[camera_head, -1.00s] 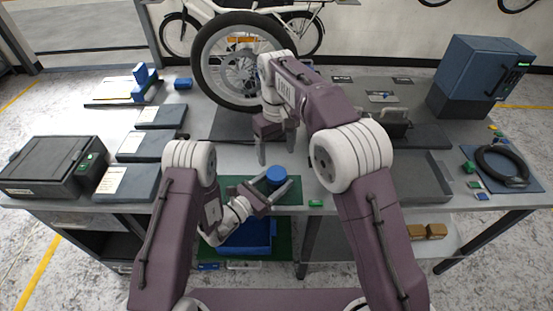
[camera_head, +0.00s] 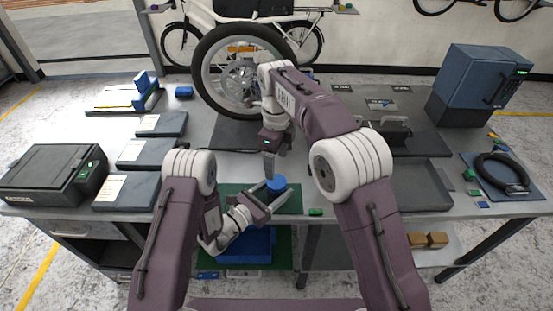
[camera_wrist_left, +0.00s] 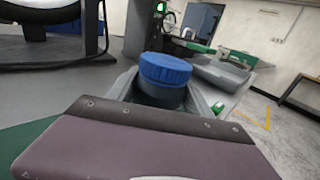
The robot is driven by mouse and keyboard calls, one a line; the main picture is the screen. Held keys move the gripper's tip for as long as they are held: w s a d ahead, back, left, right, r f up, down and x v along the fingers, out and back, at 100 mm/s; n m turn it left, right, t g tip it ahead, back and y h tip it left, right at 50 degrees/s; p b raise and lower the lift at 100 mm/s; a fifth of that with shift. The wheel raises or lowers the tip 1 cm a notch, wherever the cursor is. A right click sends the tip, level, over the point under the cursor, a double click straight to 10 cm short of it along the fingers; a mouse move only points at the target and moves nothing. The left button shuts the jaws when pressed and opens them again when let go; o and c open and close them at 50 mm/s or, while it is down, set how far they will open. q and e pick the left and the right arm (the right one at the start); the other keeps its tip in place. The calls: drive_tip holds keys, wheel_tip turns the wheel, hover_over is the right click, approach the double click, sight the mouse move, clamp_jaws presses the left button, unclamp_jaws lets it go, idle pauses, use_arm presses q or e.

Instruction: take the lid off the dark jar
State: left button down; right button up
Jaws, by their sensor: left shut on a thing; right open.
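The dark jar (camera_wrist_left: 158,95) has a ridged blue lid (camera_wrist_left: 165,68) on top; in the head view the blue lid (camera_head: 276,184) shows, with most of the body hidden. The jar stands upright at the green mat (camera_head: 235,189) near the bench's front edge. My left gripper (camera_head: 275,192) is shut on the jar body from the front, one finger on each side, below the lid. My right gripper (camera_head: 269,168) is open, pointing down just behind and above the lid, apparently apart from it. Its fingers overlap in the head view.
A bicycle wheel (camera_head: 203,62) stands behind my right gripper. Flat grey boxes (camera_head: 146,151) and a dark case (camera_head: 50,180) are to the left. A grey tray (camera_head: 425,185) lies to the right. A small green block (camera_head: 315,212) lies near the front edge.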

sight(276, 181)
wheel_tip(276, 181, down, 8)
drive_tip(key=c, duration=1.5)
drive_tip(key=shift+o, duration=0.2)
drive_tip(key=n, duration=2)
drive_tip(key=shift+r+n, duration=0.1)
drive_tip(key=shift+n, duration=0.2)
drive_tip(key=n, duration=0.6)
drive_tip(key=shift+n, duration=0.3)
drive_tip(key=n, duration=1.6)
drive_tip(key=shift+r, duration=0.2)
